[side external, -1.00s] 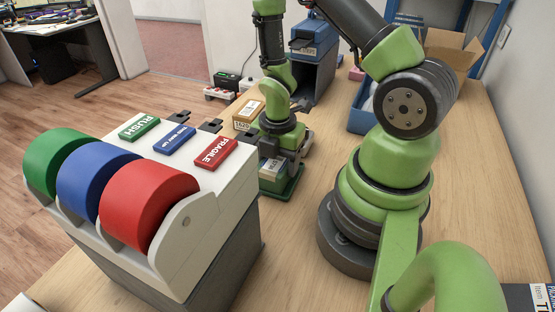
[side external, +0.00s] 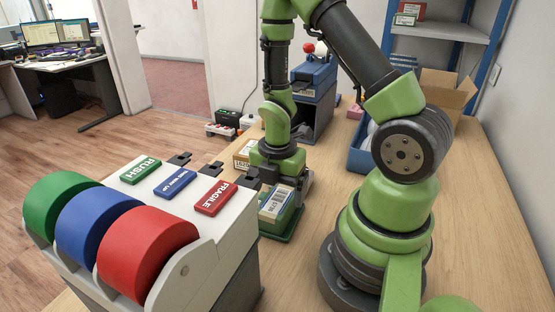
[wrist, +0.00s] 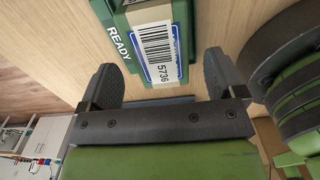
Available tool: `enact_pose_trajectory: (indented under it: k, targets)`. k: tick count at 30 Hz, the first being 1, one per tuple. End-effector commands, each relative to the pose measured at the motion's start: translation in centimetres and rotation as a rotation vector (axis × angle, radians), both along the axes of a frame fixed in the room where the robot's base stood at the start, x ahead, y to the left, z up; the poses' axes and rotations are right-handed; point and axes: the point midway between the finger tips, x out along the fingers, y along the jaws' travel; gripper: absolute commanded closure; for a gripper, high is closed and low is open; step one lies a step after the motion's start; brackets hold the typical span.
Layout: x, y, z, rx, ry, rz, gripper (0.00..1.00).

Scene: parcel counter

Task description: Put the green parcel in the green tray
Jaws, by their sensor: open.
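The green tray, marked READY, stands on the counter below my gripper (side external: 277,180); its front rim (side external: 281,236) shows in the side view, and its lettered edge (wrist: 113,40) in the wrist view. A boxed parcel (side external: 276,204) with a white, blue-edged barcode label rests within the tray, slightly tilted in the picture. The label (wrist: 158,45) faces the wrist camera; little of the parcel's own colour shows. My gripper is open, its fingers apart on either side of the label in the wrist view. It is just above the parcel and appears clear of it.
The roll dispenser (side external: 180,215) with RUSH, THIS WAY UP and FRAGILE blocks stands close on the left. A blue bin (side external: 361,158) is at the right.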

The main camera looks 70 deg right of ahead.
Motion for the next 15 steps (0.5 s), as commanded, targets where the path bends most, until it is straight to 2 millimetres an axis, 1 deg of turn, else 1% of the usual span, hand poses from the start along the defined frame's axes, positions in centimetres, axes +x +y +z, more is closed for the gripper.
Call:
enact_pose_trajectory:
  k: [1, 6, 12, 15]
  targets:
    - [0.2, -0.1, 1.0, -0.005, -0.009, -0.001, 0.11]
    - [0.2, -0.1, 4.1, -0.002, -0.01, 0.0, 0.11]
    - [0.1, -0.1, 7.1, -0.002, -0.007, 0.002, 0.11]
    - [0.1, 0.0, 8.0, -0.001, -0.005, 0.0, 0.11]
